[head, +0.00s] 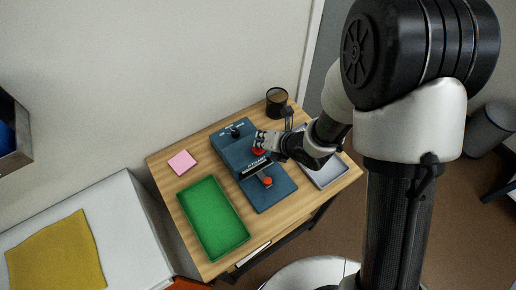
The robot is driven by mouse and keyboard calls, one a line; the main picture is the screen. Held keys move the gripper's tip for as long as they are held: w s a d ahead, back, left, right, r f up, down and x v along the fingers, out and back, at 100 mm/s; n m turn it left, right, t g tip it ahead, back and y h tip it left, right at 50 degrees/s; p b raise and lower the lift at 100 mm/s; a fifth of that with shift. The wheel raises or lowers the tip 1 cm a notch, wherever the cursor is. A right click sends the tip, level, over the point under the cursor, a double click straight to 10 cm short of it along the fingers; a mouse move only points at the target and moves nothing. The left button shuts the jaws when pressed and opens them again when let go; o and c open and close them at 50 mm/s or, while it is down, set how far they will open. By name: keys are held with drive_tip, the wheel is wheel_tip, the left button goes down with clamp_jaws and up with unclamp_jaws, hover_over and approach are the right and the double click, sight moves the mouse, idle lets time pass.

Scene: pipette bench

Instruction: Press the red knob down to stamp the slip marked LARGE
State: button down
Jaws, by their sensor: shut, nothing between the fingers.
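A blue-grey device (228,152) with a lower base plate (272,196) stands in the middle of the wooden table. Two red knobs show on it: one (259,150) right under my gripper, partly hidden by it, and one (267,182) on the lower part in front. My gripper (258,141) is shut and empty, its tips at or just above the rear red knob; I cannot tell whether they touch. A dark knob (235,132) sits on the device's top among small white markings too small to read. I cannot make out a slip marked LARGE.
A green tray (246,238) lies left of the device, with a pink pad (182,162) behind it. A black mesh cup (276,100) stands at the back corner. A grey tray (341,172) lies right, partly behind my arm.

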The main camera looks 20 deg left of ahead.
drive_tip(key=shift+r+p, duration=1)
drive_tip(key=shift+r, duration=0.95)
wheel_tip(320, 180, up, 6)
drive_tip(key=p, duration=0.3)
